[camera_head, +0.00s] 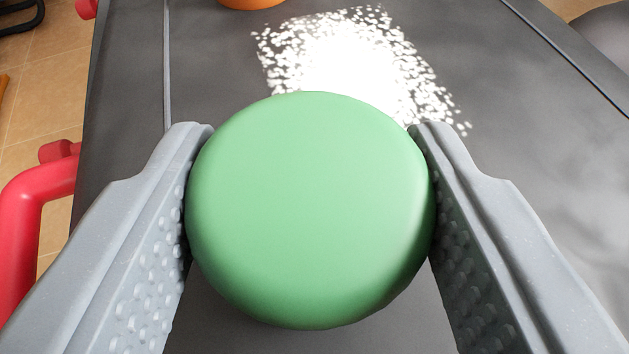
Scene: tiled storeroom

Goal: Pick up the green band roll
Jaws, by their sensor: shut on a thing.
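The green band roll (310,205) is a large, smooth, rounded green disc in the middle of the view. My gripper (312,135) is shut on it, with one grey, dimpled finger against its left side and the other against its right side. The roll hides the part of the dark surface behind it. I cannot tell whether it touches that surface or is held above it.
A dark grey surface (540,170) lies beyond and around the roll, with a bright white glare patch. An orange round thing (250,3) is cut off at the top edge. A red tube (22,225) is at left, over tan floor tiles (50,100).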

